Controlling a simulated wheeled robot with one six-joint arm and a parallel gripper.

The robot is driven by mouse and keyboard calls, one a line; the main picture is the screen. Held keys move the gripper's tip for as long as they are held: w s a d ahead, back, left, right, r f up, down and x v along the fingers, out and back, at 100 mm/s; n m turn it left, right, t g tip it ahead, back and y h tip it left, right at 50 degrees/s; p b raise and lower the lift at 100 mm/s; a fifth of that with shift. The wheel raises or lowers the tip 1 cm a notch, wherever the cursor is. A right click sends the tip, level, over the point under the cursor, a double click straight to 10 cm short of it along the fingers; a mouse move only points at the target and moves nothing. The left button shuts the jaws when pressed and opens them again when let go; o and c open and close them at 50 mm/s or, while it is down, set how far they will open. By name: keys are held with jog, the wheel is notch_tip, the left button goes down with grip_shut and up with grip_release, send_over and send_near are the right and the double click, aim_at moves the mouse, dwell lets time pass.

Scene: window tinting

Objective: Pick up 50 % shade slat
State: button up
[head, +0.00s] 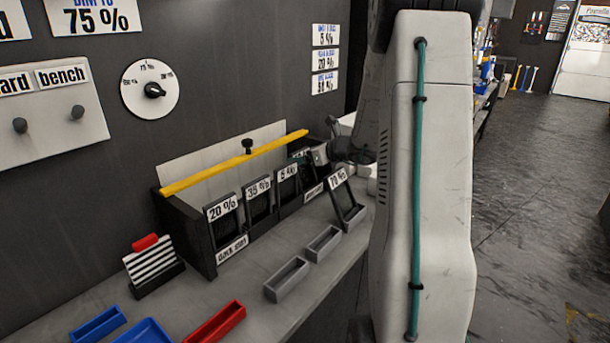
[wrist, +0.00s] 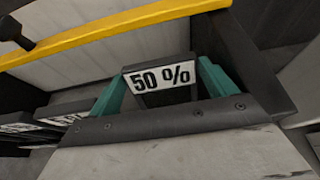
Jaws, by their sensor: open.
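The 50 % shade slat (wrist: 160,77) shows in the wrist view as a dark slat with a white label reading 50 %. My gripper (wrist: 161,88) is open, with one teal finger on each side of the slat. I cannot tell whether either finger touches it. In the head view, my gripper (head: 303,156) is low at the right end of the dark slat rack (head: 203,238), and the 50 % label cannot be made out there.
Slats labelled 20 % (head: 225,222) and 35 % (head: 259,202), plus another, stand in the rack. A 70 % slat (head: 344,200) leans in a grey holder. A yellow bar (head: 230,163) runs above the rack. Empty grey trays (head: 287,280) and a red tray (head: 215,325) sit in front.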

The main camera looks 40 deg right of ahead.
jog(key=shift+x, duration=1.15)
jog(key=c, duration=1)
jog(key=shift+r, duration=0.15)
